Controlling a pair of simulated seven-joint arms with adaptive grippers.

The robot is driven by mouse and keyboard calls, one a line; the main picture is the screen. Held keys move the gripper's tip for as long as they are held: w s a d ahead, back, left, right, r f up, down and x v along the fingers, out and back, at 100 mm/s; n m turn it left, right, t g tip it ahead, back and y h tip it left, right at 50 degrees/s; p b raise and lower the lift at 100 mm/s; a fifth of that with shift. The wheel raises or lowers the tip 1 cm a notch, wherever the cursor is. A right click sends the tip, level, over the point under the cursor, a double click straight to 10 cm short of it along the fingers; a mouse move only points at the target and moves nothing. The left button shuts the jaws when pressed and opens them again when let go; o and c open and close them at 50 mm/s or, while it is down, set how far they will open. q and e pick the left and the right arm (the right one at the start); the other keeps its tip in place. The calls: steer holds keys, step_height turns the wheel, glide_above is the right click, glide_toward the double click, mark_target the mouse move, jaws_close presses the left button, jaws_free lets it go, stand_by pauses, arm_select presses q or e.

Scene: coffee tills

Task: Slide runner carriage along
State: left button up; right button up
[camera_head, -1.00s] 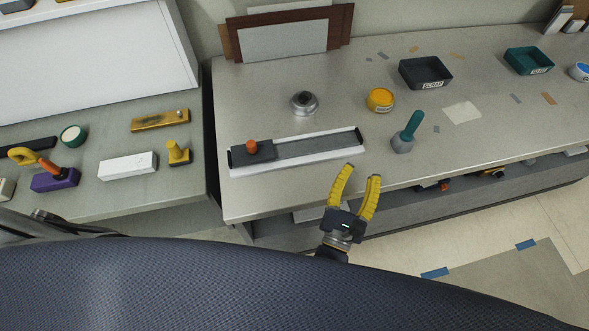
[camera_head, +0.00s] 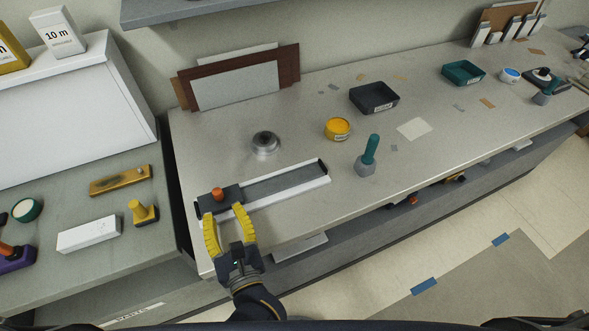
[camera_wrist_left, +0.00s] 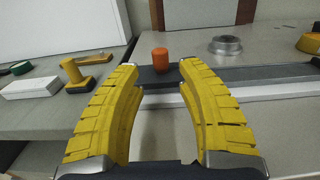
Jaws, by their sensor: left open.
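The runner carriage (camera_head: 233,191) is a dark block with an orange knob (camera_head: 217,194) on top. It sits at the left end of a white-edged rail with a grey track (camera_head: 285,182) on the counter. My left gripper (camera_head: 223,212), with yellow ribbed fingers, is open at the near side of the carriage. In the left wrist view the knob (camera_wrist_left: 160,56) stands beyond and between the open fingertips, with nothing held. Whether the fingertips touch the carriage I cannot tell. My right gripper is not in view.
A round metal piece (camera_head: 265,142) stands behind the rail. A green-handled tool (camera_head: 368,158) stands beyond its right end, with a yellow tub (camera_head: 338,128) and a dark tray (camera_head: 374,97) farther back. A gap separates this counter from the left one, which holds a yellow-knobbed tool (camera_head: 143,211).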

mark_target(220, 197)
arm_select(q)
steer(key=x, duration=0.6)
steer(key=shift+w+a, duration=0.1)
steer(key=shift+w, duration=0.2)
steer(key=shift+s, duration=0.1)
steer(key=shift+c, duration=0.6)
jaws_close()
steer(key=shift+d, duration=0.2)
steer(key=shift+w+d, duration=1.25)
steer(key=shift+d, duration=1.8)
steer(key=shift+w+d, duration=1.25)
steer(key=shift+d, duration=1.8)
steer(key=shift+w+d, duration=1.3)
steer(key=shift+d, duration=1.8)
steer(key=shift+w+d, duration=0.2)
steer(key=shift+d, duration=0.3)
steer(key=shift+w+d, duration=0.2)
steer(key=shift+d, duration=0.25)
steer(key=shift+o, duration=1.5)
jaws_free()
